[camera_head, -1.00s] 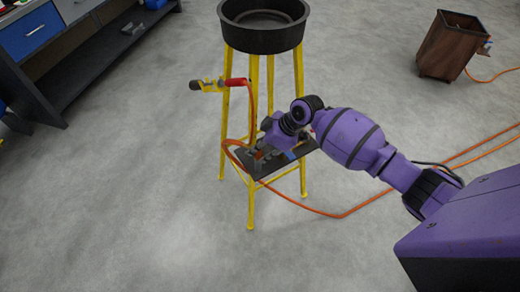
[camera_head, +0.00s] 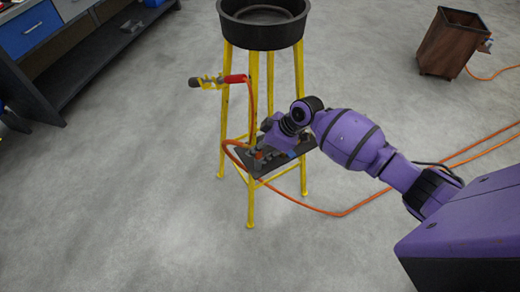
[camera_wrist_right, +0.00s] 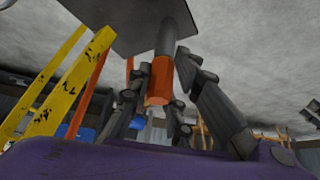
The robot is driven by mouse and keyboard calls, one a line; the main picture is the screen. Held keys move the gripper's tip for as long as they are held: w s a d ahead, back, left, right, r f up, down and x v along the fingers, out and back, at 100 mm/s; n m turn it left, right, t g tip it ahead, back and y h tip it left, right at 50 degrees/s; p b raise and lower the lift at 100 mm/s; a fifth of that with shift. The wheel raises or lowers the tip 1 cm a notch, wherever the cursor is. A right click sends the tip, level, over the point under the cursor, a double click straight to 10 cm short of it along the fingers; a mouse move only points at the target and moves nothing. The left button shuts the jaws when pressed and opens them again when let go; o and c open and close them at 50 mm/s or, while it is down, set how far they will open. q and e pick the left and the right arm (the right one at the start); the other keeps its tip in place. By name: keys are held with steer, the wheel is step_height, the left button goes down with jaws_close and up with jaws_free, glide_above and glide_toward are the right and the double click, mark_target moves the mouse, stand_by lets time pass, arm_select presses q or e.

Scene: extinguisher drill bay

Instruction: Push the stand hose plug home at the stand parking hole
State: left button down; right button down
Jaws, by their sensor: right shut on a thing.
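A yellow-legged stand holds a dark plate (camera_head: 283,166) low between its legs. My right gripper (camera_head: 257,155) is at this plate, its fingers small in the head view. In the right wrist view, the gripper (camera_wrist_right: 158,100) is shut on the stand hose plug (camera_wrist_right: 161,78), which has an orange collar and a grey shaft. The shaft runs up toward the grey plate (camera_wrist_right: 128,18). The parking hole is hidden, so I cannot tell how far the plug sits in it. My left gripper is out of view.
A black round pan (camera_head: 262,30) tops the stand. A yellow nozzle piece with a red grip (camera_head: 234,79) sticks out at its left. An orange hose (camera_head: 315,211) loops around the legs onto the floor. A brown bin (camera_head: 450,45) stands back right; a workbench (camera_head: 60,60) back left.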

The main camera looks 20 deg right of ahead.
steer(key=c, duration=1.5)
jaws_free()
